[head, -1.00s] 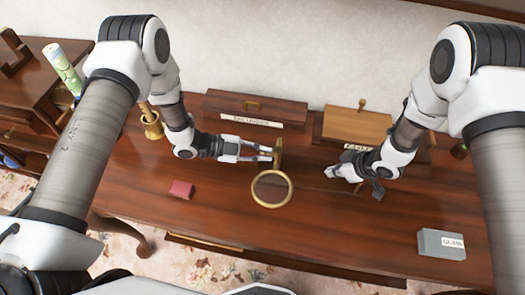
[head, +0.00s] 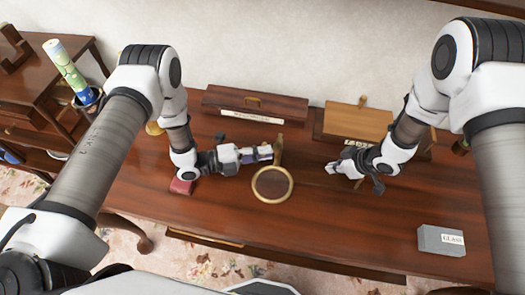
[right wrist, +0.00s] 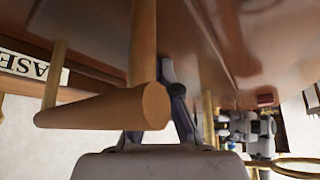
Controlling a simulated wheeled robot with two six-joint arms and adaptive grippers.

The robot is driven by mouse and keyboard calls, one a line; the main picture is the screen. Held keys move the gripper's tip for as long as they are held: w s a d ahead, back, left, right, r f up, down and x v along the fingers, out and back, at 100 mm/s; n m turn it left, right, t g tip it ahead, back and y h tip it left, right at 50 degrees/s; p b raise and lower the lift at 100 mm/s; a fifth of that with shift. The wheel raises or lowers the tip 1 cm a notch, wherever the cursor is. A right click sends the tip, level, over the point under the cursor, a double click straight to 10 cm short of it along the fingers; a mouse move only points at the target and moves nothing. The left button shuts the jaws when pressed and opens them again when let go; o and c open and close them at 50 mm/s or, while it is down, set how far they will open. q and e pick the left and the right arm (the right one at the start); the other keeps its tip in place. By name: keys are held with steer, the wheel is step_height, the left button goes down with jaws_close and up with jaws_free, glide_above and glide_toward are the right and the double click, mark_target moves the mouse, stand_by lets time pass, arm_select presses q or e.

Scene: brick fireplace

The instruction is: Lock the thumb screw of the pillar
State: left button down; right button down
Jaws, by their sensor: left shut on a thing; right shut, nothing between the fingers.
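The brass pillar (head: 279,146) stands on the table behind a round brass-rimmed lens (head: 288,193). The lens rim also shows at the lower right of the right wrist view (right wrist: 297,167). My left gripper (head: 268,152) comes from the left and is shut at the pillar's left side, where the thumb screw appears to be. The screw is too small and covered to see clearly. My right gripper (head: 332,169) is shut and empty, low over the table to the right of the pillar and apart from it.
A labelled dark box (head: 255,105) and a lighter wooden case (head: 357,124) stand at the back. A grey box marked GLASS (head: 440,240) lies at the front right. A red block (head: 181,187) sits under my left arm. The front middle is clear.

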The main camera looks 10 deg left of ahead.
arm_select(q)
steer(key=shift+f+m, duration=0.1)
steer(key=shift+m, duration=0.5)
steer(key=c, duration=1.2)
jaws_free()
steer(key=v, duration=1.2)
steer(key=shift+f, duration=0.25)
steer(key=shift+s, duration=0.1)
